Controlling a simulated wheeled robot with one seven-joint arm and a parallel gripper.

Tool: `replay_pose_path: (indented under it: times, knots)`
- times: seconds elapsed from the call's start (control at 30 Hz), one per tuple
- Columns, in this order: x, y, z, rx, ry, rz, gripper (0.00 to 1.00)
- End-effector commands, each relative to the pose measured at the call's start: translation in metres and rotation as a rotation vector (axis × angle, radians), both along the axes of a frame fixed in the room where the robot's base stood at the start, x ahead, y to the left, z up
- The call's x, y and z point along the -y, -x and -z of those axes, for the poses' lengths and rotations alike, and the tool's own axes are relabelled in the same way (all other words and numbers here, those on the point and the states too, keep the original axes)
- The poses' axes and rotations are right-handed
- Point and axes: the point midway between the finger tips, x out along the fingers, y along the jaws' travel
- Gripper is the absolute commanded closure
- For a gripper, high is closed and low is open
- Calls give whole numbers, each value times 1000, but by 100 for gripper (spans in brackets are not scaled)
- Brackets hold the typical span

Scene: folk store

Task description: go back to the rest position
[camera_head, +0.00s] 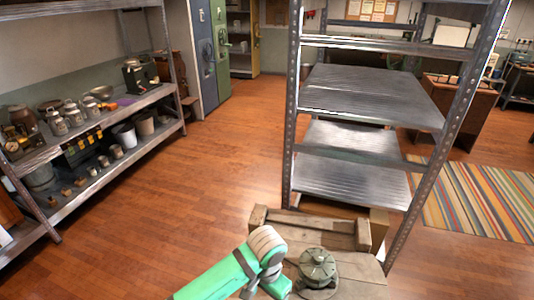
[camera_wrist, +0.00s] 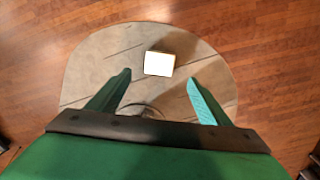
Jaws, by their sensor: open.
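My gripper (camera_wrist: 158,79) shows in the wrist view with its two green fingers spread apart and nothing between the tips. It points down over a pale, round-edged surface (camera_wrist: 90,65) with dark lines across it. A small white box-like thing (camera_wrist: 159,63) lies on that surface just beyond the fingertips, apart from them. A dark round thing between the finger bases is mostly hidden by my gripper. In the head view my green arm crosses the bottom middle; my fingers cannot be made out there.
A wooden crate (camera_head: 310,227) and a dark round metal object (camera_head: 318,268) are close to my arm. An empty metal shelf (camera_head: 360,180) stands behind them. A loaded shelf (camera_head: 100,118) with jars and pots stands left. Open wooden floor (camera_head: 190,190) lies between; a striped rug (camera_head: 475,200) is right.

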Motion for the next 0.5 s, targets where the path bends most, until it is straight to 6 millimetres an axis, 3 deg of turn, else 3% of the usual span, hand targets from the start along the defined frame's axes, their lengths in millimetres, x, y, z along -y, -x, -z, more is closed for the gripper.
replay_pose_path:
  times: [0.17,0.5]
  knots:
    - [-20,0,11,33,4,-31,28]
    - [-111,24,66,200,32,-141,28]
